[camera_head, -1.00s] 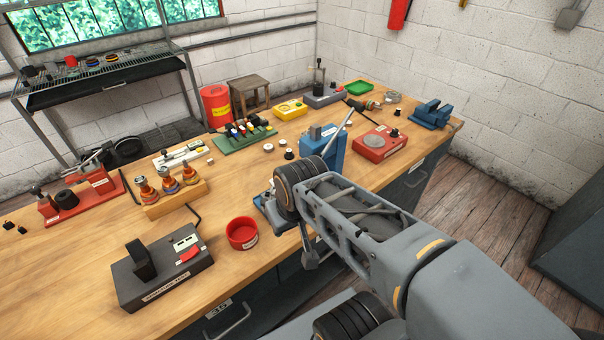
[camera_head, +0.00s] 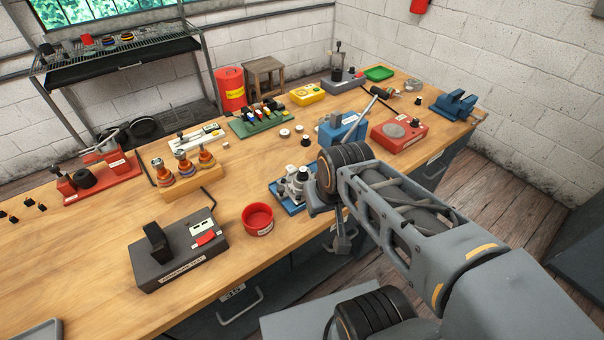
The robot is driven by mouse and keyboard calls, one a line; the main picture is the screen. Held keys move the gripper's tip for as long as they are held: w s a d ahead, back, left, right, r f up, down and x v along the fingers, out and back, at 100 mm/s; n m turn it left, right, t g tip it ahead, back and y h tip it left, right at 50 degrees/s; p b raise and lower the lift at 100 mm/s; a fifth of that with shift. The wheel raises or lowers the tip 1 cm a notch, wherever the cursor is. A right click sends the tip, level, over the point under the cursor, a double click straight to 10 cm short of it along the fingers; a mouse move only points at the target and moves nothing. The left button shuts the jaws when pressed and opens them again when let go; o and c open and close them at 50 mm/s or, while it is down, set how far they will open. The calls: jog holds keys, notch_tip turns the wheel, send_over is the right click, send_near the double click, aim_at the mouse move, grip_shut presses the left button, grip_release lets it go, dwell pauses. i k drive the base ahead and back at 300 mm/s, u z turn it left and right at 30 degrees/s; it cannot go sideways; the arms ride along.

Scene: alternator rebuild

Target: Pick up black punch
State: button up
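The green rack (camera_head: 252,129) at the back middle of the bench holds several small tools with coloured handles, including red, yellow, blue and dark ones. A black punch may be among them, but they are too small to tell for sure. A small black part (camera_head: 305,141) stands apart, right of the rack, near pale rings. My arm reaches in from the lower right, with its elbow over the front edge of the bench.
In front lie a red bowl (camera_head: 257,219), a dark grey tester (camera_head: 180,251) and a blue fixture (camera_head: 291,206). A wooden stand (camera_head: 190,187) with copper-coloured parts stands left of centre. A blue block (camera_head: 342,131) and red device (camera_head: 399,134) stand right. The left-front bench is mostly clear.

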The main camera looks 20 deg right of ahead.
aim_at(303, 175)
jog(key=u, duration=2.15)
jog(key=k, duration=0.8)
jog(key=z, duration=1.2)
jog(key=i, duration=0.5)
jog(key=u, duration=0.05)
